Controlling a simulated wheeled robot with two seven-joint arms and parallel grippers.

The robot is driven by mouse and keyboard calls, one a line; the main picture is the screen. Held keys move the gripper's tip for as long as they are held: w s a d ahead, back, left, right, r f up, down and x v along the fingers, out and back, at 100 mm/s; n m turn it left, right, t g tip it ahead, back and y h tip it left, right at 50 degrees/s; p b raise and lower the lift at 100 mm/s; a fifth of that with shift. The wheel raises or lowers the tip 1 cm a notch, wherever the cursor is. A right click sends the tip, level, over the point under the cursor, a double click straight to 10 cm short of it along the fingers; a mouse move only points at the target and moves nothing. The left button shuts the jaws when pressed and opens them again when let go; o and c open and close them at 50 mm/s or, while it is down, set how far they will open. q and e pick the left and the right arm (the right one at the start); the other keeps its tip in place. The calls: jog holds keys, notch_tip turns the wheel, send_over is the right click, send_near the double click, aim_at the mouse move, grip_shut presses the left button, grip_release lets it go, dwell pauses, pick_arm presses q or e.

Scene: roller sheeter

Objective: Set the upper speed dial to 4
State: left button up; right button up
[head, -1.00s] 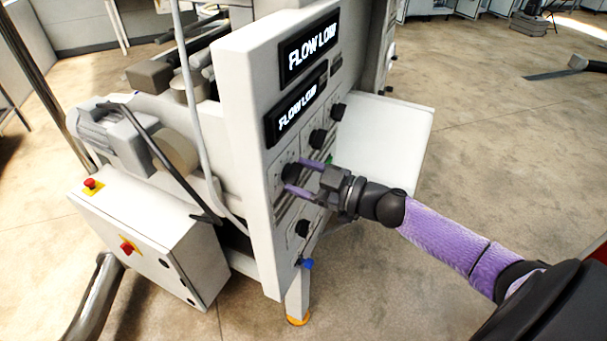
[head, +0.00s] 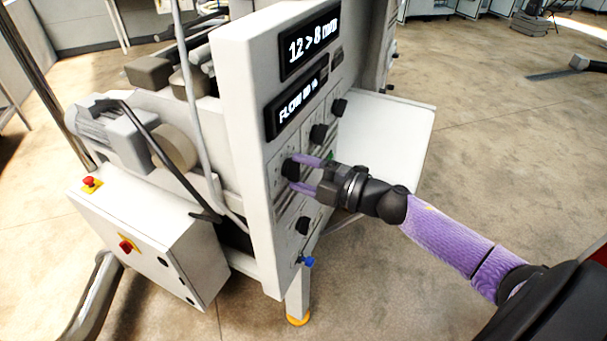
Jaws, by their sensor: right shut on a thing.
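The white control panel (head: 245,135) carries several black dials. My right gripper (head: 297,174), with purple fingers, is shut on the black dial (head: 290,168) at the left of the upper dial row. This looks like the upper speed dial. The fingers lie above and below it and partly cover it. Its pointer and scale numbers are too small to read. Another black dial (head: 302,226) sits below it. My left gripper is not in view.
Two more black dials (head: 318,134) (head: 338,108) sit up and right. The upper display (head: 310,47) reads "12 > 8 mm"; the lower display (head: 297,104) starts with "FLOW". A blue knob (head: 306,262) sticks out at the panel's bottom. Open floor lies to the right.

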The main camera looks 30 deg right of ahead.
jog(key=n+b, duration=0.2)
jog(key=n, duration=0.4)
jog(key=shift+f, duration=0.15)
jog(key=shift+n, duration=0.5)
jog(key=o, duration=1.2)
jog(key=shift+o, duration=0.2)
jog(key=b+v, duration=0.1)
jog(key=v, duration=0.9)
jog(key=shift+w+f, duration=0.1)
